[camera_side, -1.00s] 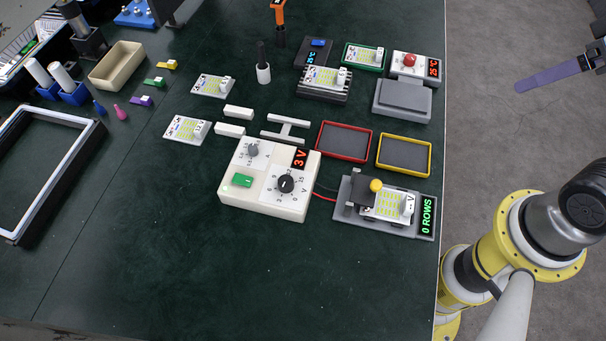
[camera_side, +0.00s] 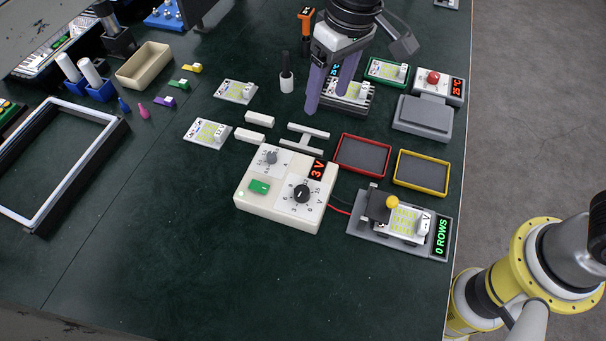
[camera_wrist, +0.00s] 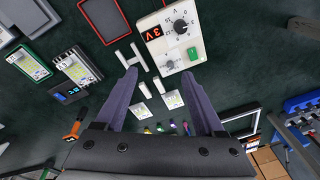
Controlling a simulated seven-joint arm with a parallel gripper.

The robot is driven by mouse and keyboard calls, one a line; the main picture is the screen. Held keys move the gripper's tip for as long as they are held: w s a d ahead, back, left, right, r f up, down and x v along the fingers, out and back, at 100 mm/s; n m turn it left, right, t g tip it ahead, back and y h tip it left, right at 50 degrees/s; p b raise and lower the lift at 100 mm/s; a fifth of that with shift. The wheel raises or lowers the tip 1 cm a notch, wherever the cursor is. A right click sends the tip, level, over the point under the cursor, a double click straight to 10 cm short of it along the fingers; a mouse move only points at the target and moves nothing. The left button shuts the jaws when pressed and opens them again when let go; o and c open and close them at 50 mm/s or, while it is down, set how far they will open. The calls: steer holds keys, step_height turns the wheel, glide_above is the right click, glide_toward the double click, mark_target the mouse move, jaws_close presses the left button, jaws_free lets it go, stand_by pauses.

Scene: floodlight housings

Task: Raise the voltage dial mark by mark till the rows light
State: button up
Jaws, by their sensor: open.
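The white power supply (camera_side: 262,212) stands mid-table with a black voltage dial (camera_side: 302,194), a smaller grey dial (camera_side: 272,157) and a green switch (camera_side: 260,187). Its red display (camera_side: 318,170) reads 3 V. The voltage dial also shows in the wrist view (camera_wrist: 180,24). To its right, a grey test fixture (camera_side: 365,229) holds an LED board (camera_side: 403,222) under a yellow-knobbed clamp (camera_side: 392,202); its green readout (camera_side: 441,234) says 0 ROWS. My gripper (camera_side: 328,102), with purple fingers, is open and empty, behind the supply and above the table.
Red (camera_side: 362,154) and yellow (camera_side: 422,173) trays lie right of the supply. A red cable (camera_side: 339,211) runs towards the fixture. The front table is clear.

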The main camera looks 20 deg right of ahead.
steer(key=n+g, duration=0.1)
glide_above(303, 191)
steer(key=d, duration=0.1)
step_height(303, 191, down, 6)
steer(key=f, duration=0.1)
steer(key=shift+n+h, duration=0.3)
steer(key=f, duration=0.8)
steer(key=a+f, duration=0.1)
steer(key=f, duration=0.4)
steer(key=shift+f, duration=0.1)
steer(key=shift+c, duration=0.2)
jaws_close()
